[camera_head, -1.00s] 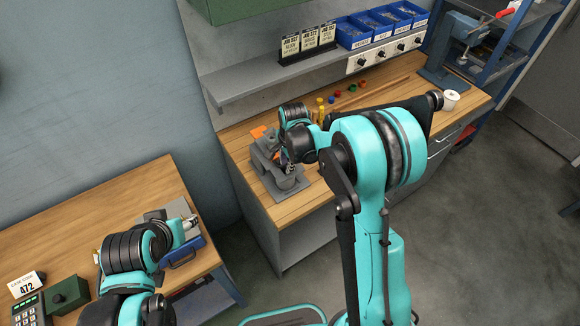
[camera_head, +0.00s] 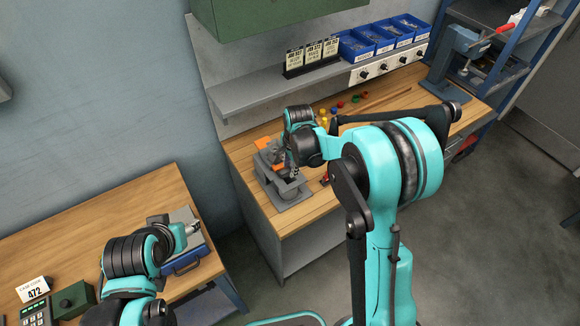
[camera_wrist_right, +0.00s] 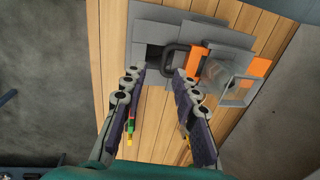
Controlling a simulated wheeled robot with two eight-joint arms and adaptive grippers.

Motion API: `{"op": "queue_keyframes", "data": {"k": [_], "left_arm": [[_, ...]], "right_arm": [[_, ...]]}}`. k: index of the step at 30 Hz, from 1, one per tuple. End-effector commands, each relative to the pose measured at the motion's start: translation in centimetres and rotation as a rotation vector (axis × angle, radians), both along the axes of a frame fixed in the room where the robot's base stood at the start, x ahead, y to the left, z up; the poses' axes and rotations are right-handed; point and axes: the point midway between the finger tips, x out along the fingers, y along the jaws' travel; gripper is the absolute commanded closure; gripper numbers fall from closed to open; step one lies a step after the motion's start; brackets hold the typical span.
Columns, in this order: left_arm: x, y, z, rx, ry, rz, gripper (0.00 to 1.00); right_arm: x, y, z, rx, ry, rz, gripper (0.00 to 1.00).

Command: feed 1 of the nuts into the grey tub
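A grey fixture (camera_head: 292,196) with orange parts sits at the near left of the right-hand bench. In the right wrist view it shows as a grey plate (camera_wrist_right: 205,28) with a dark handle (camera_wrist_right: 178,52) and a grey open-topped box (camera_wrist_right: 240,90), which may be the tub. My right gripper (camera_head: 293,172) is low over this fixture. In the right wrist view its fingers (camera_wrist_right: 158,76) are apart, with the tips beside the handle and nothing clearly held. My left gripper (camera_head: 192,230) is over the left table, its fingers too small to read. I cannot make out any nuts for certain.
Small coloured pieces (camera_head: 335,110) lie on the bench behind my right arm. Blue bins (camera_head: 355,46) and job cards stand on the shelf above. A blue case (camera_head: 188,257) lies on the left table.

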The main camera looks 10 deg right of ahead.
Motion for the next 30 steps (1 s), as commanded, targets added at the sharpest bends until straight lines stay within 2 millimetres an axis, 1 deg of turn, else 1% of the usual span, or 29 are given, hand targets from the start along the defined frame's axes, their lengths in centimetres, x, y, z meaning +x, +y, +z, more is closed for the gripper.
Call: {"op": "queue_keyframes", "data": {"k": [1,15,18,24,30], "left_arm": [[0.0,0.0,0.4,0.000,0.000,0.000,0.52],[0.0,0.0,2.5,0.000,0.000,0.000,0.52],[0.0,0.0,2.6,0.000,0.000,0.000,0.52],[0.0,0.0,2.5,0.000,0.000,0.000,0.52],[0.0,0.0,2.1,0.000,0.000,0.000,0.52]], "right_arm": [[-0.1,0.0,0.6,0.000,0.000,0.000,0.71],[-0.6,-0.2,3.9,0.000,0.000,0.000,0.71],[-0.6,-0.2,4.2,0.000,0.000,0.000,0.71],[-0.6,-0.2,4.1,0.000,0.000,0.000,0.71],[-0.6,-0.2,4.0,0.000,0.000,0.000,0.71]]}}
